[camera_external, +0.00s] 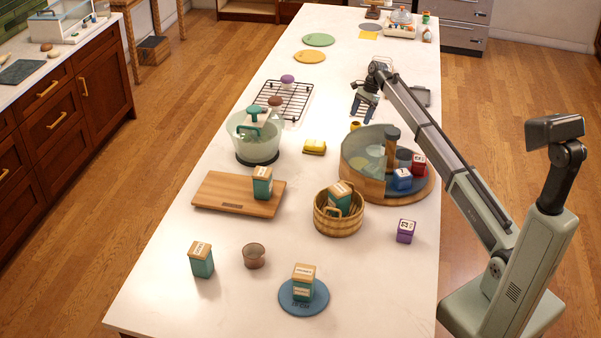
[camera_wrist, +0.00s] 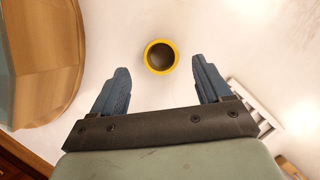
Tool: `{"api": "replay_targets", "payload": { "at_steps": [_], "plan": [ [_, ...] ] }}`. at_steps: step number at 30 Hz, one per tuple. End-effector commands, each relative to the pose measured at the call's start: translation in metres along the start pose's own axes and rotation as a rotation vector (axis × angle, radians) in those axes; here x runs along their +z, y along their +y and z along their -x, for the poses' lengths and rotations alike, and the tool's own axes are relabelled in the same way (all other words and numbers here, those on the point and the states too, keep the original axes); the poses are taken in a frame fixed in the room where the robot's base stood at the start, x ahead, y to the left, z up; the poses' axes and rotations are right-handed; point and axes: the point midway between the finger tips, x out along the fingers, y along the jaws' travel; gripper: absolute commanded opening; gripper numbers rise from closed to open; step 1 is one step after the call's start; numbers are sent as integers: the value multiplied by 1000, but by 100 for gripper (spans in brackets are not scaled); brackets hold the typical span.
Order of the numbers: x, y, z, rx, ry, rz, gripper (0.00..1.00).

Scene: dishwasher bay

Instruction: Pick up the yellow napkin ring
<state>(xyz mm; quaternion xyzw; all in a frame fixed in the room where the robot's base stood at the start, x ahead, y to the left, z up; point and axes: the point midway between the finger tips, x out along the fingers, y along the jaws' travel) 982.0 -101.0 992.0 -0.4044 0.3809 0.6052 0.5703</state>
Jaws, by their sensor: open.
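The yellow napkin ring (camera_wrist: 161,57) stands on the white counter in the wrist view, seen from above as a yellow rim around a dark inside. In the external view a small yellow piece of it (camera_external: 355,125) shows just behind the round wooden tray. My gripper (camera_wrist: 160,82) is open and empty, its two blue-grey fingers spread wide. The ring lies between the lines of the fingers, slightly beyond their tips, with clear space on both sides. In the external view my gripper (camera_external: 363,112) hangs above the counter close to the ring.
The round wooden tray (camera_external: 425,190) with a clear curved wall and small boxes stands close to the ring; its edge fills the left of the wrist view (camera_wrist: 62,75). A white slatted rack (camera_wrist: 256,108) lies at right. A black wire rack (camera_external: 305,92) and yellow cloth (camera_external: 314,147) are nearby.

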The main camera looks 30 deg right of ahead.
Motion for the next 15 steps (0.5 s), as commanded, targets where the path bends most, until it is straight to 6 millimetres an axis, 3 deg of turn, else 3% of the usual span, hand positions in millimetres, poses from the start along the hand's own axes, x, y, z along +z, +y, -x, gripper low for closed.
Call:
{"api": "replay_targets", "payload": {
  "at_steps": [10, 15],
  "plan": [
    [2, -1, -42, 2, 0, -1, 77],
    [2, -2, -49, -1, 0, -1, 77]
  ]
}}
